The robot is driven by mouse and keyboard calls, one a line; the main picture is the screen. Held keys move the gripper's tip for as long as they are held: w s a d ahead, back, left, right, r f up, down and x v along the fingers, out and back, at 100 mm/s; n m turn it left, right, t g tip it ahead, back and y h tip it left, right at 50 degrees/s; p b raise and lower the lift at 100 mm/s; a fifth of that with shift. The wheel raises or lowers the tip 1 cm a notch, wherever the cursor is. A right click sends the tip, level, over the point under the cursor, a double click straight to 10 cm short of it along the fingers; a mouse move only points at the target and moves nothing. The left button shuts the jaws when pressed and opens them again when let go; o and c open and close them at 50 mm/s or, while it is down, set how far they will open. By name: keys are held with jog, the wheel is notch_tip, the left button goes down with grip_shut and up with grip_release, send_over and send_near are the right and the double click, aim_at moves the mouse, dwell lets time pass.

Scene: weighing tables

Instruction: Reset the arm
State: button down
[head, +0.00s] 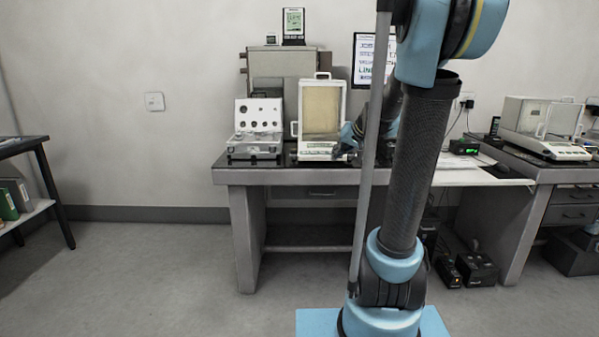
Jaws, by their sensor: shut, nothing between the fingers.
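My arm rises from its blue base and bends over toward the table, filling the right-centre of the head view. My gripper (341,156) is small and dark, beside the front right corner of the balance (320,150) on the middle table. It is shut with nothing held. Whether it touches the balance cannot be told at this size. The balance has a tall glass-sided chamber with a handle on top. Part of the far arm and the wrist is hidden behind my upper link.
An open weight case (256,148) stands left of the balance on the middle table (300,177). A second balance (541,127) stands on the right table. A shelf with binders (13,198) is at the left edge. The floor (150,270) at left is clear.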

jog(key=s+d+f+g+h, duration=0.1)
jog(key=s+f, duration=0.4)
jog(key=s, duration=0.7)
jog(key=s+d+f+g+h, duration=0.2)
jog(key=s+f, duration=0.4)
jog(key=s, duration=0.6)
jog(key=s+d+f+g+h, duration=0.1)
jog(key=s+f, duration=0.4)
jog(key=s, duration=0.6)
jog(key=shift+s+d+f+g+h, duration=0.15)
jog(key=shift+s+d+g+h, duration=0.2)
jog(key=shift+g+h, duration=0.2)
jog(key=shift+w+f, duration=0.2)
jog(key=shift+w, duration=0.2)
